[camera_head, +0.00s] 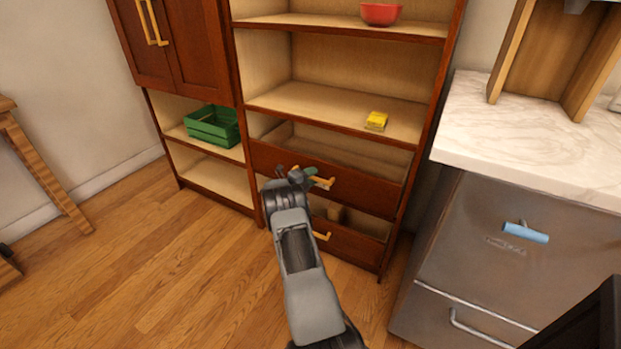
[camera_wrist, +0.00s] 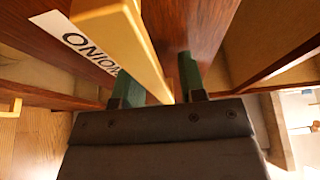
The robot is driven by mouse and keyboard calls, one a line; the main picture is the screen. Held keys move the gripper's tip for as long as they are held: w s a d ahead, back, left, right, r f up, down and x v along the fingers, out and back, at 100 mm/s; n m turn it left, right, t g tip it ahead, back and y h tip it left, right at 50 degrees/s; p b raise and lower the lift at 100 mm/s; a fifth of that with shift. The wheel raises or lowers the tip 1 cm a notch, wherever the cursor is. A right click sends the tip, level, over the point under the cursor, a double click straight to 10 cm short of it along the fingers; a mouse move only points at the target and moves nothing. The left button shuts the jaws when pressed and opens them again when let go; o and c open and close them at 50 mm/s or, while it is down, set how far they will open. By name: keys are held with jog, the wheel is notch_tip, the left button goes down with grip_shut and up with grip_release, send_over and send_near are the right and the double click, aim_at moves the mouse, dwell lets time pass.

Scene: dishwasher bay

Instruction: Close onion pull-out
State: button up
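The onion pull-out (camera_head: 375,187) is the upper red-brown drawer of the tall shelf unit. It stands out from the unit, with its hollow inside visible from above. Its yellow handle (camera_head: 323,184) also shows large in the wrist view (camera_wrist: 110,25), beside a white label (camera_wrist: 78,42) reading ONION. My gripper (camera_head: 308,175) is at this handle, in front of the drawer face. In the wrist view its green fingers (camera_wrist: 165,78) stand apart, with the handle crossing the left finger and a gap before the right one. Whether the handle touches a finger is unclear.
Below is another drawer (camera_head: 355,246) with a yellow handle and its inside partly visible. A yellow item (camera_head: 376,121) and a red bowl (camera_head: 380,13) sit on shelves above. A green crate (camera_head: 214,126) is at left, a dishwasher (camera_head: 480,250) at right.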

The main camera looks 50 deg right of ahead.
jog(key=shift+o, duration=0.2)
jog(key=shift+a, duration=0.1)
jog(key=w+a+p, duration=0.2)
jog(key=a+p, duration=0.1)
jog(key=a, duration=1)
jog(key=shift+a+p, duration=0.3)
jog(key=s+a+r+m+y+p, duration=0.3)
jog(key=a+r+m+p, duration=0.15)
jog(key=r, duration=0.55)
jog(key=s+a+r+m+y+p, duration=0.2)
jog(key=s+a+r+m+p, duration=0.25)
jog(key=r, duration=0.45)
jog(key=s+a+r+m+y+p, duration=0.1)
jog(key=a+r+m+y+p, duration=0.3)
jog(key=r+m, duration=0.45)
jog(key=s+a+r+m+t+y+p, duration=0.6)
jog(key=s+a+r+m+y+p, duration=0.3)
jog(key=s+a+r+m+p, duration=0.6)
jog(key=s+a+r+m, duration=0.1)
jog(key=a+r+m, duration=0.1)
jog(key=a+r, duration=0.3)
jog(key=shift+s+a+r+p, duration=0.2)
jog(key=shift+s+p, duration=0.1)
jog(key=shift+s, duration=0.1)
jog(key=shift+d, duration=0.1)
